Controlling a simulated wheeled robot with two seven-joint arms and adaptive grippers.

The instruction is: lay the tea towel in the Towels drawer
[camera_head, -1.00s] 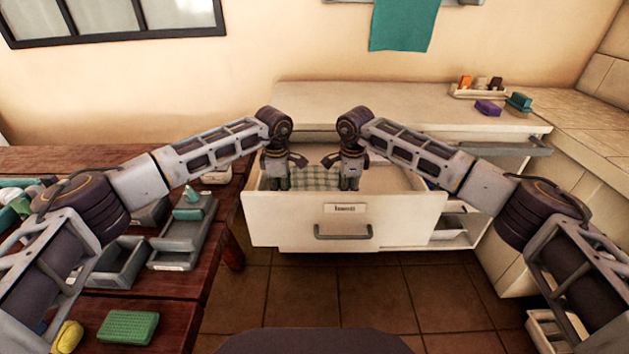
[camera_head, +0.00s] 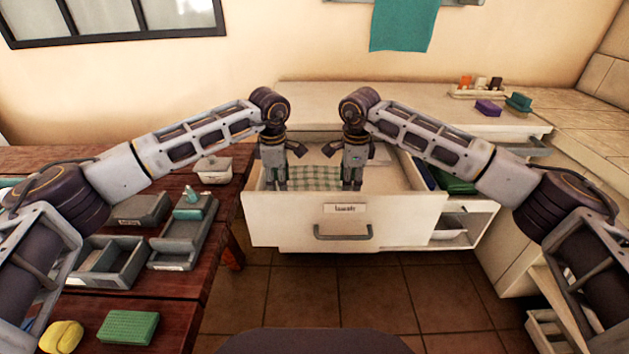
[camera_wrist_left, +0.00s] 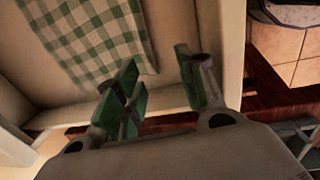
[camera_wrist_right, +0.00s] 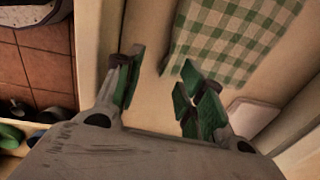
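The green-and-white checked tea towel (camera_head: 315,178) lies flat in the open drawer (camera_head: 290,222), which has a small label on its front whose text I cannot read surely. The towel also shows in the left wrist view (camera_wrist_left: 90,38) and the right wrist view (camera_wrist_right: 235,40). My left gripper (camera_head: 277,186) is at the towel's left side, inside the drawer; its fingers (camera_wrist_left: 158,92) are apart with nothing between them. My right gripper (camera_head: 351,186) is at the towel's right side; its fingers (camera_wrist_right: 165,90) are also apart and empty. The towel lies beyond the fingertips in both wrist views.
The cabinet top (camera_head: 330,98) is above and behind the drawer. A rack with small bottles (camera_head: 478,88) and a purple block (camera_head: 488,108) stand on it. The wooden table (camera_head: 180,310) at left holds grey trays (camera_head: 110,262) and a green sponge (camera_head: 128,327). Floor tiles in front are clear.

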